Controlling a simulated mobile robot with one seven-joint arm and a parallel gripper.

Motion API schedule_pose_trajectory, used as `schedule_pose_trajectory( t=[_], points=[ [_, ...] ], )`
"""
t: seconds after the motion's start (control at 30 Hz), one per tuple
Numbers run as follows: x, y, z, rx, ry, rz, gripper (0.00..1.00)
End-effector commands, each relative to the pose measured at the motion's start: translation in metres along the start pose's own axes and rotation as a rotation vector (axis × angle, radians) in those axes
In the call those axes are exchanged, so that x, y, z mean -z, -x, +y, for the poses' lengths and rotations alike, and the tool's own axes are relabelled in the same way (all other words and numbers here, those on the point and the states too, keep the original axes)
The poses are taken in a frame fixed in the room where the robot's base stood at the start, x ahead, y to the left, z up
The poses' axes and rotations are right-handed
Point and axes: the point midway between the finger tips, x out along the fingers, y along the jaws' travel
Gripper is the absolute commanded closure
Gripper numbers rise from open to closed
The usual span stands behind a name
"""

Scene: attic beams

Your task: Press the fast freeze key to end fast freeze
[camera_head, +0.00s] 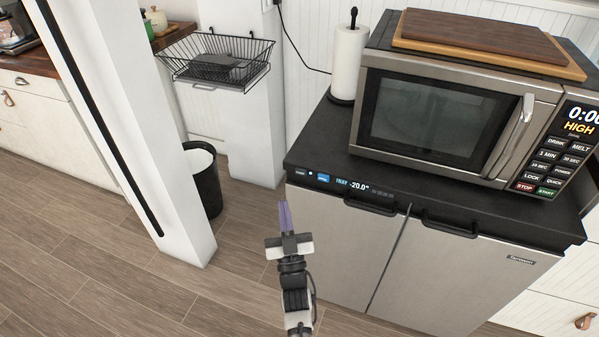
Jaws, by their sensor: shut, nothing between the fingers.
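The freezer (345,240) is a low steel cabinet with two doors and a black top. On its upper left front edge is a small control strip (345,183) with a lit display reading about -20.0° and a blue-lit key (323,178) near its left end. The key labels are too small to read, so I cannot tell which is the fast freeze key. My gripper (284,218) is shut and empty, pointing up the picture, in front of and left of the freezer's left front edge. It appears apart from the strip.
A microwave (430,115) with cutting boards (485,38) on it stands on the freezer. A paper towel roll (348,62) stands beside it. Door handles (370,206) jut out below the strip. A white post (130,130), a bin (203,180) and a wire basket (217,60) are left.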

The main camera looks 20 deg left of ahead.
Motion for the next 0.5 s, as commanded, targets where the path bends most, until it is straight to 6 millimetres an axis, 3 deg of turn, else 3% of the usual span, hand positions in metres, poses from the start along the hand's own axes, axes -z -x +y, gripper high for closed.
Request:
schedule_pose_trajectory(
  t=[0.17,0.5],
  points=[
    [-0.004,-0.006,0.004,0.001,0.002,0.002,1.00],
    [-0.027,-0.039,0.027,0.001,0.001,0.003,1.00]
  ],
)
